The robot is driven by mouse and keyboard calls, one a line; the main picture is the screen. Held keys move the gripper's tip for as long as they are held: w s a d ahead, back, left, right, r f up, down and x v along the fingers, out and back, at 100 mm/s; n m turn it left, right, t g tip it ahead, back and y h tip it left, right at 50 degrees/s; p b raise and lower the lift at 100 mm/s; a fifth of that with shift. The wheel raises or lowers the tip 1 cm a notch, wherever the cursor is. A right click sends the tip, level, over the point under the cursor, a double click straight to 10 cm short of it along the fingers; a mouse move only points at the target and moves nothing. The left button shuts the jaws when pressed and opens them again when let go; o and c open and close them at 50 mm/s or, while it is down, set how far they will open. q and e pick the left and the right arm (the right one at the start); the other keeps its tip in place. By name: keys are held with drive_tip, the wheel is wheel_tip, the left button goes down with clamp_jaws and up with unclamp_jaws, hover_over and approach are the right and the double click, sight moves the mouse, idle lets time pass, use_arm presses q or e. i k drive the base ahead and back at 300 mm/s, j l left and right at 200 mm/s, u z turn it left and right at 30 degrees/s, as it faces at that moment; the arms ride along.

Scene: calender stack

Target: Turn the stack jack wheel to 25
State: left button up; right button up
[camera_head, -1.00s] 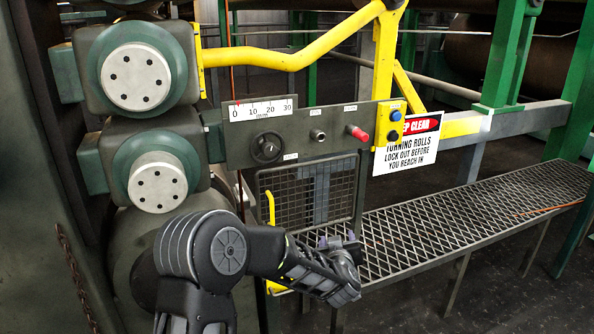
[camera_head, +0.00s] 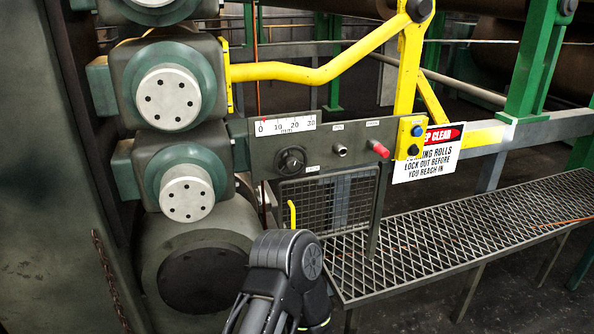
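The stack jack wheel, a small round black handwheel (camera_head: 291,160), sits on the left of a dark grey panel (camera_head: 322,153). A white scale (camera_head: 286,126) above it is marked 0, 10, 20, 30 in mm. A thin red pointer (camera_head: 262,117) stands at the 0 end. One of my arms rises from the bottom middle, with its dark joint below the panel and apart from the wheel. Neither gripper shows.
A metal knob (camera_head: 340,149), a red knob (camera_head: 379,149) and a yellow box with blue and black buttons (camera_head: 410,137) are right of the wheel. A warning sign (camera_head: 427,154) hangs beside them. Grey-green rolls stand left, and a grated walkway (camera_head: 470,225) runs right.

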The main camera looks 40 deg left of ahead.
sight(292, 165)
drive_tip(key=i+l, duration=0.2)
drive_tip(key=i, duration=0.3)
drive_tip(key=i+l, duration=0.25)
drive_tip(key=i, duration=0.25)
drive_tip(key=i+l, duration=0.2)
drive_tip(key=i, duration=0.25)
drive_tip(key=i+l, duration=0.25)
drive_tip(key=i, duration=0.25)
drive_tip(key=i+l, duration=0.2)
drive_tip(key=i, duration=0.3)
drive_tip(key=u, duration=3.05)
